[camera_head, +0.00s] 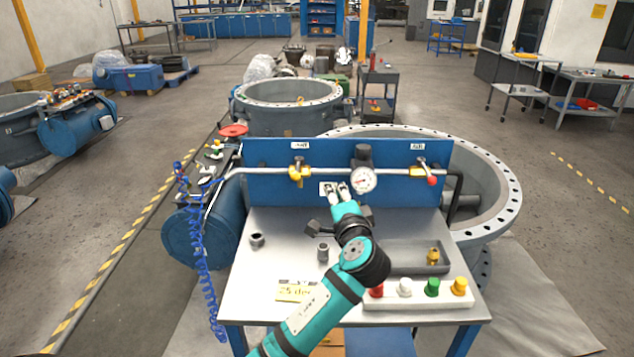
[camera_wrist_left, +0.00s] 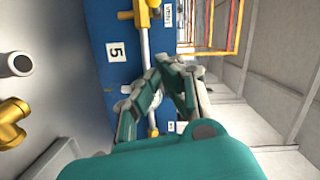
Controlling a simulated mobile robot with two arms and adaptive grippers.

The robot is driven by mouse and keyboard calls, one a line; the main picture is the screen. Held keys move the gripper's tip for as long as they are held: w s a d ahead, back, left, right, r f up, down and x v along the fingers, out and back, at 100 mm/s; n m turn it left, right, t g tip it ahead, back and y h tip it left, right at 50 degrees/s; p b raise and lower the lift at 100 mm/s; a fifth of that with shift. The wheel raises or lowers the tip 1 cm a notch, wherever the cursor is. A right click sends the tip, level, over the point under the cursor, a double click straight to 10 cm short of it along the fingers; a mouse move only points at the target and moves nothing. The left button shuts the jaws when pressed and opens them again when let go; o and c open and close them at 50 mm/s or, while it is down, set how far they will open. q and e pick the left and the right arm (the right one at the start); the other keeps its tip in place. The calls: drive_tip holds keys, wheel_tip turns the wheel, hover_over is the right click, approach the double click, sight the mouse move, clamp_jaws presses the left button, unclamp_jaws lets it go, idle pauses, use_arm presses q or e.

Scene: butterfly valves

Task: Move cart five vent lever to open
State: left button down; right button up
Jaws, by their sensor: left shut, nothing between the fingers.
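The cart's blue upright panel (camera_head: 270,190) bears a tag with the number 5 (camera_wrist_left: 116,50), partly behind my gripper in the head view. A left valve with a yellow lever (camera_head: 298,172) sits on the pipe; it also shows at the top of the left wrist view (camera_wrist_left: 145,12). A right valve with a red-tipped lever (camera_head: 427,174) sits farther along. My left gripper (camera_head: 337,187) is shut and empty in front of the panel, between the left valve and the gauge. It also shows in the wrist view (camera_wrist_left: 162,66). My right gripper is out of view.
A round gauge (camera_head: 363,180) is just right of the fingertips. The grey cart top (camera_head: 260,275) holds short metal cylinders, a tray with a brass fitting (camera_head: 433,256), and a strip of coloured buttons (camera_head: 415,291). A blue coiled hose (camera_head: 200,260) hangs at left.

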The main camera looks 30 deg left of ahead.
sight(297, 168)
use_arm(q)
drive_tip(key=w+a+p, duration=0.1)
drive_tip(key=w+a, duration=0.1)
drive_tip(key=a, duration=0.1)
drive_tip(key=w+a+p, duration=0.1)
drive_tip(key=w+a, duration=0.1)
drive_tip(key=a, duration=0.2)
drive_tip(key=w+a+f+p, duration=0.1)
drive_tip(key=a, duration=0.2)
drive_tip(key=shift+w+a+p, duration=0.2)
drive_tip(key=shift+w+p, duration=0.1)
drive_tip(key=shift+w, duration=0.1)
drive_tip(key=shift+r, duration=0.1)
drive_tip(key=shift+s+m, duration=0.1)
drive_tip(key=shift+m, duration=0.2)
drive_tip(key=shift+s+a+t+h+p, duration=0.15)
drive_tip(key=shift+a+t+h+p, duration=0.05)
drive_tip(key=shift+t+h+p, duration=0.15)
